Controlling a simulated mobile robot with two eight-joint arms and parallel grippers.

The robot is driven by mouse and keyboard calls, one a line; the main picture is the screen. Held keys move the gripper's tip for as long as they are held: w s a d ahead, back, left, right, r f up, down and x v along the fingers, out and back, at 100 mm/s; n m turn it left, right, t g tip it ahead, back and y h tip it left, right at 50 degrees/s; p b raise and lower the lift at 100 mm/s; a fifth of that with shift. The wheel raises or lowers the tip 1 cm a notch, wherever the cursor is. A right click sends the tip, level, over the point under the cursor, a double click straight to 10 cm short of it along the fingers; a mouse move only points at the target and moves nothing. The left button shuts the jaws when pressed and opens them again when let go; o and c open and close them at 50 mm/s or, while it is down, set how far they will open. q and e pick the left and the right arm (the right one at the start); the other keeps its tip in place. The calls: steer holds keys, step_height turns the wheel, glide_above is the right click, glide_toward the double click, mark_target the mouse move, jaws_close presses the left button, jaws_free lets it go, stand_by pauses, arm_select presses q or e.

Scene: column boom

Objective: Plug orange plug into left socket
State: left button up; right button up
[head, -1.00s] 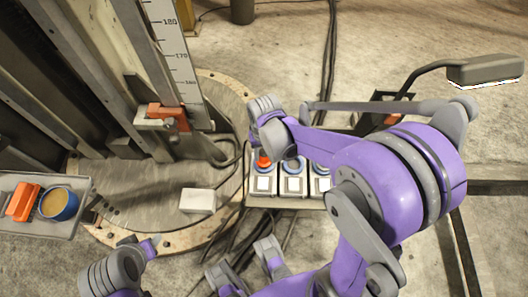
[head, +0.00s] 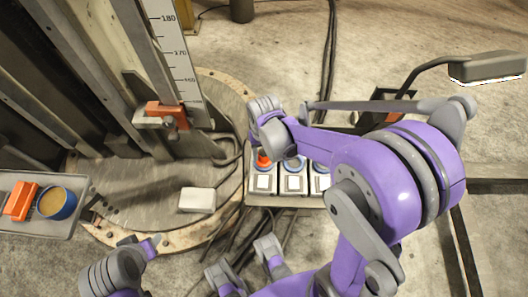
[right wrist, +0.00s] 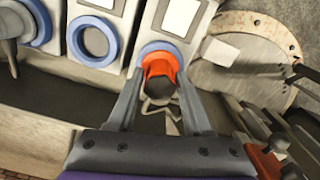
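The orange plug (right wrist: 160,66) sits at the blue ring of the left socket (right wrist: 160,48) in the right wrist view, where that socket shows at the right of the row. It also shows in the head view (head: 263,158). Its dark rear end faces my wrist camera. I cannot tell how deep it sits. The fingers of my right gripper (right wrist: 161,80) lie close along both sides of the plug and appear shut on it. In the head view my right wrist hides most of that gripper. Parts of my left arm show at the lower left, with no clear fingers.
The middle socket (head: 293,165) is empty; the right one is partly behind my arm. A white block (head: 197,200) lies on the round base plate. A tray (head: 50,228) with an orange item and a blue cup (head: 57,203) stands left. Dark cables run below the sockets.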

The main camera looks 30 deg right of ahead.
steer(key=o, duration=0.3)
steer(key=shift+o, duration=0.2)
step_height(320, 180, up, 11)
steer(key=shift+f+p, duration=0.1)
steer(key=shift+p, duration=1)
steer(key=s+a+r+n+t+p, duration=0.3)
steer(key=s+r+t+p, duration=0.2)
steer(key=s+r+p, duration=0.3)
steer(key=shift+s+r, duration=0.85)
